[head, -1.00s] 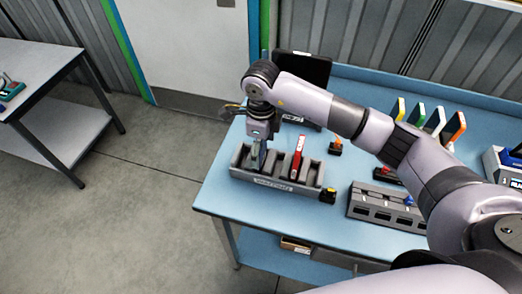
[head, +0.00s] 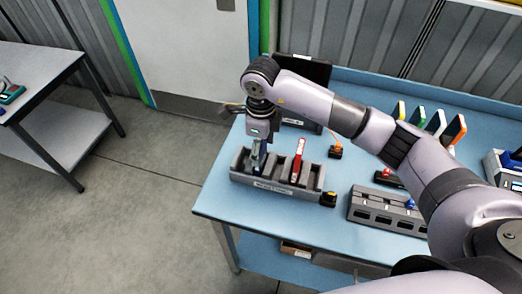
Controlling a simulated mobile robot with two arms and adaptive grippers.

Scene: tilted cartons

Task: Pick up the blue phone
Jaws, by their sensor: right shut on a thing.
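The blue phone (head: 256,163) stands upright in the left slot of a grey slotted holder (head: 301,191) near the table's left front. My right gripper (head: 258,154) points down over that slot and is shut on the phone's upper part. The fingers hide much of the phone, and its lower end is hidden in the holder. A red phone (head: 298,160) stands in a middle slot of the same holder, just right of my gripper. My left gripper is not in view.
The holder stands on a blue table (head: 222,202). A second grey rack (head: 385,213) is to the right. Several coloured upright phones (head: 436,122) stand behind, and a dark monitor (head: 305,72) is at the back.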

